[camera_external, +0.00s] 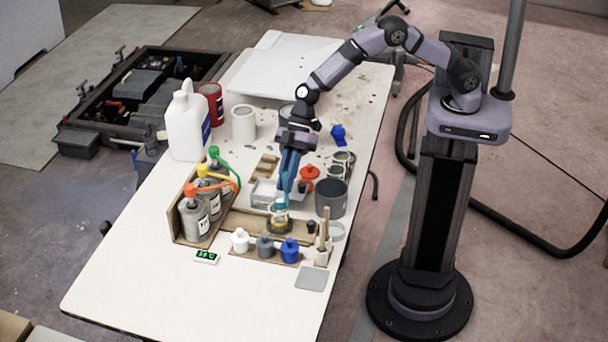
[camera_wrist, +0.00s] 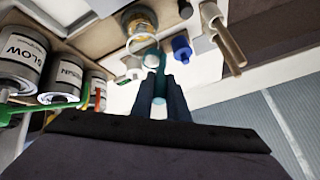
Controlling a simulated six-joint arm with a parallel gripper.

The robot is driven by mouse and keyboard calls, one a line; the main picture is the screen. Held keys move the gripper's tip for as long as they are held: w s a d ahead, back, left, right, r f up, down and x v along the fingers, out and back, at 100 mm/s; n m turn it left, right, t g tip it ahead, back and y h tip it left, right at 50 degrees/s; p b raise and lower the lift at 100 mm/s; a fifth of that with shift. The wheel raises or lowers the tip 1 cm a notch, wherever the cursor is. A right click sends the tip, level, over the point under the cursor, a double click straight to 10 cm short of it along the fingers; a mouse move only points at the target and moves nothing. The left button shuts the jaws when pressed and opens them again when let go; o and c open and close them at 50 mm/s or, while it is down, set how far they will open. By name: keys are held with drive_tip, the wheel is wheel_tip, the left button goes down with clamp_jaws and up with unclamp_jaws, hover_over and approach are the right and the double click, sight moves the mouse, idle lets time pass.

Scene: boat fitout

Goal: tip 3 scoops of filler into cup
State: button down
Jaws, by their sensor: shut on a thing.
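My gripper (camera_external: 287,172) points down over the work table, its fingers shut on a teal scoop (camera_external: 281,203). In the wrist view, the scoop handle (camera_wrist: 160,88) runs between the fingers, and its bowl end shows something pale white (camera_wrist: 152,62). The cup (camera_external: 279,224) is small and clear with an amber tint, and stands upright just below the scoop. In the wrist view, the cup (camera_wrist: 140,26) is just beyond the scoop's bowl. I cannot tell whether scoop and cup touch, or how much is in the cup. A dark grey tub (camera_external: 331,196) stands to the right; its contents are unclear.
Pump bottles (camera_external: 207,195) stand in a wooden rack at left. White, grey and blue small bottles (camera_external: 264,246) line the front. A stick holder (camera_external: 323,248) stands right of them, a scale display (camera_external: 206,257) at front left. The table's front (camera_external: 180,300) is clear.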

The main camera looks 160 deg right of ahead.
drive_tip(key=shift+s+d+m+t+y, duration=0.3)
drive_tip(key=shift+s+d+t+y, duration=0.1)
drive_tip(key=shift+d+t+y, duration=0.15)
drive_tip(key=shift+s+f+t+y+b, duration=0.1)
drive_tip(key=shift+f+t+y+b, duration=0.2)
drive_tip(key=shift+b, duration=0.6)
drive_tip(key=shift+s+d+f+m+t+y+b, duration=0.35)
drive_tip(key=shift+s+d+m+t+y+b, duration=0.4)
drive_tip(key=shift+b, duration=1.55)
drive_tip(key=shift+s+d+f+m+t+y+b, duration=0.4)
drive_tip(key=shift+t+b, duration=0.6)
drive_tip(key=shift+b, duration=1.25)
drive_tip(key=shift+d+r+t+y+b, duration=0.15)
drive_tip(key=shift+t+y+b, duration=0.15)
drive_tip(key=shift+y+b, duration=0.15)
